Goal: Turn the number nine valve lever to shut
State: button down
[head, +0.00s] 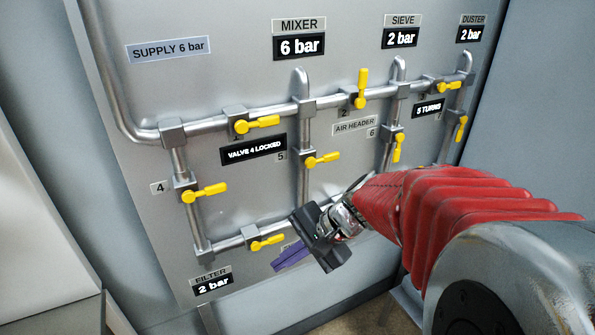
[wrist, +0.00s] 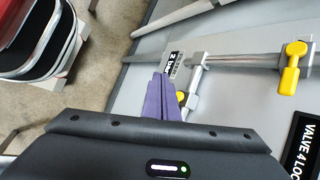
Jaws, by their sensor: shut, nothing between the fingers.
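No number nine is readable, so I cannot tell which lever it marks; my arm hides part of the lower pipe. A yellow lever (head: 268,242) on the lower pipe's left part lies nearly along the pipe. It also shows in the wrist view (wrist: 180,97), partly behind my fingers. A label beside it is mostly covered by my gripper. My gripper (head: 280,264) has purple fingers, shut and empty, just below and right of this lever. In the wrist view the fingers (wrist: 160,82) point at the panel. I cannot tell if they touch anything.
Other yellow levers, including valve 4's (head: 205,194), valve 5's (head: 322,160) and valve 2's (head: 361,88), stick out from the grey panel (head: 235,80). A sign (head: 254,149) reads "VALVE 4 LOCKED". The filter display (head: 213,284) reads 2 bar.

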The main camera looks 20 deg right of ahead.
jog(key=w+d+f+m+t, duration=0.35)
jog(key=d+m, duration=0.25)
jog(key=d, duration=0.2)
jog(key=w+d+f+m+t, duration=0.2)
jog(key=w+d+m, duration=0.2)
jog(key=d+m, duration=0.3)
jog(key=s+d+f+m+t+h, duration=0.1)
jog(key=d+f+m+t+h, duration=0.1)
jog(key=d, duration=0.8)
jog(key=s+d+f+m+t+h, duration=0.1)
jog(key=d+f+m+t+h, duration=0.1)
jog(key=d+f+m, duration=0.4)
jog(key=d+m+h, duration=0.1)
jog(key=d, duration=0.3)
jog(key=shift+s+f+m+h, duration=0.2)
jog(key=shift+s+m+h, duration=0.15)
jog(key=shift+m+h, duration=0.05)
jog(key=shift+d, duration=0.1)
jog(key=w, duration=0.9)
jog(key=shift+w+r, duration=0.2)
jog(key=shift+r, duration=0.2)
